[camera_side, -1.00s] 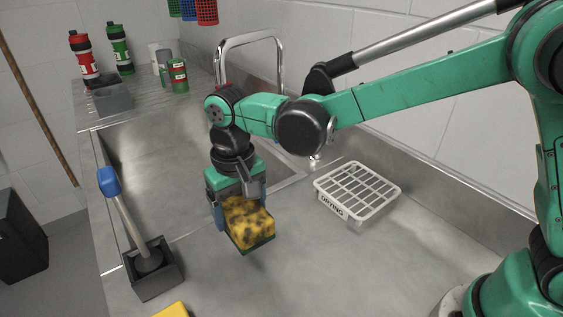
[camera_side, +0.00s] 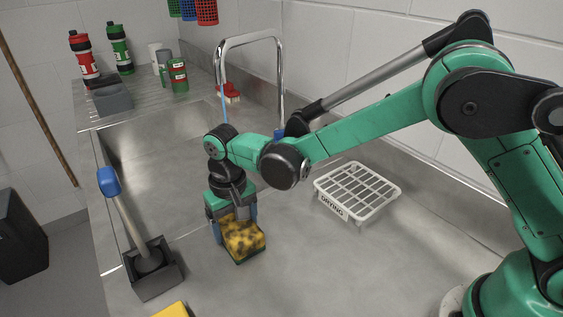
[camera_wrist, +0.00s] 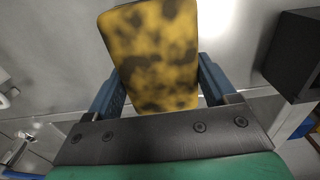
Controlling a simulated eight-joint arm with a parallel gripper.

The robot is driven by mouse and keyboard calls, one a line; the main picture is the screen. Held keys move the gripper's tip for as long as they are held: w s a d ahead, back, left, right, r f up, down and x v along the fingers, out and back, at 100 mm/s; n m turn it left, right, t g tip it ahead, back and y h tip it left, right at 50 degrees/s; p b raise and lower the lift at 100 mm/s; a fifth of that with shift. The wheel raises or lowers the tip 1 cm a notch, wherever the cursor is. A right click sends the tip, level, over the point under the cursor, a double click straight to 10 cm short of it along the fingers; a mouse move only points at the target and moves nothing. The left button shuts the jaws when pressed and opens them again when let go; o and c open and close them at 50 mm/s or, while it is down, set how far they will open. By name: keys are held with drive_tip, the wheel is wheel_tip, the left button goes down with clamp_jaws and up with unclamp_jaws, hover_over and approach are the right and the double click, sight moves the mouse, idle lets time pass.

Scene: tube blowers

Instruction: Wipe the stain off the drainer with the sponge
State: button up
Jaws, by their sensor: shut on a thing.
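The sponge (camera_side: 243,240) is yellow with dark blotches and has a green underside. My gripper (camera_side: 236,228) points down and is shut on it, a blue finger on each side. In the wrist view the sponge (camera_wrist: 152,55) fills the space between the fingers. It is low over the steel counter at the front of the sink; I cannot tell whether it touches. The ribbed steel drainer (camera_side: 140,106) lies beyond the sink at the back left, away from my gripper.
A tall tap (camera_side: 250,40) is behind the sink. A white drying rack (camera_side: 357,190) is right; a blue-handled brush in a holder (camera_side: 153,270) is left.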

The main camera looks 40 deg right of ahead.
sight(242, 234)
drive_tip(key=shift+w, duration=0.45)
drive_tip(key=shift+s, duration=1.9)
drive_tip(key=shift+s+a, duration=0.15)
drive_tip(key=shift+a, duration=0.1)
drive_tip(key=shift+w, duration=2)
drive_tip(key=shift+s, duration=1.75)
drive_tip(key=shift+s+r, duration=0.15)
drive_tip(key=shift+s, duration=0.1)
drive_tip(key=shift+r, duration=3.85)
